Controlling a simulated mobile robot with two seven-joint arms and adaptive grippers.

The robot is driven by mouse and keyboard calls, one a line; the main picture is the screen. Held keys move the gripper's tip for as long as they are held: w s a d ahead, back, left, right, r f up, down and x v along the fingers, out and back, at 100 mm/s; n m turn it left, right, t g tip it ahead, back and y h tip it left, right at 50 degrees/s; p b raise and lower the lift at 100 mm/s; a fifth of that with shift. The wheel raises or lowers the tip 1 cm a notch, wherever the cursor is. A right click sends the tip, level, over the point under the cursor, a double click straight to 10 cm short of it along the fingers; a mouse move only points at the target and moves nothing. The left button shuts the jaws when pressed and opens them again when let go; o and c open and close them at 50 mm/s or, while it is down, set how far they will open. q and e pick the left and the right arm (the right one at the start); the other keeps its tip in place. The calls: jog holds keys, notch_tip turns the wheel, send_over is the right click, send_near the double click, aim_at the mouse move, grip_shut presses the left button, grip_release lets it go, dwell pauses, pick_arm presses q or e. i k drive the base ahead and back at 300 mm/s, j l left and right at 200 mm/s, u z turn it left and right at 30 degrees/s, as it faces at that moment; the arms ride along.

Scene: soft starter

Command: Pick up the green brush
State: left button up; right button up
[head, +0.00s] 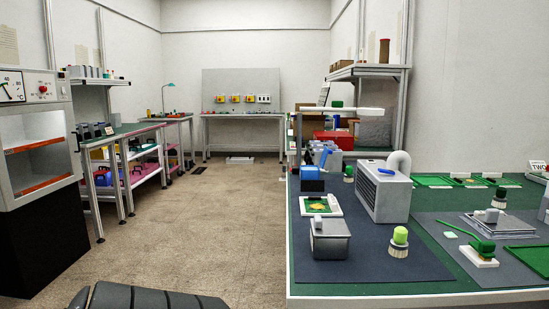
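Several green, brush-like things stand on the workbench (370,288) at the right in the head view. One has a bright green knob over pale bristles (399,243) and stands upright on the dark mat near the front edge. Another has a dark green handle (480,243) on a pale block, on the grey mat at the right. A smaller dark green-topped one (349,172) stands farther back beside the grey box. I cannot tell which one the task names. Neither of my grippers is in view.
A grey metal container (330,242) stands left of the bright green-topped brush. A vented grey box (384,193) with a white pipe stands behind it. Green trays (434,182) lie along the back. Open floor (210,220) lies left of the bench.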

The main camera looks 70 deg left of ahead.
aim_at(348, 177)
jog(key=i+l+u, duration=0.15)
jog(key=u, duration=0.3)
jog(key=i+l+u, duration=0.25)
jog(key=u, duration=0.15)
jog(key=i+l+u, duration=0.15)
jog(key=l+u, duration=0.15)
jog(key=u, duration=0.15)
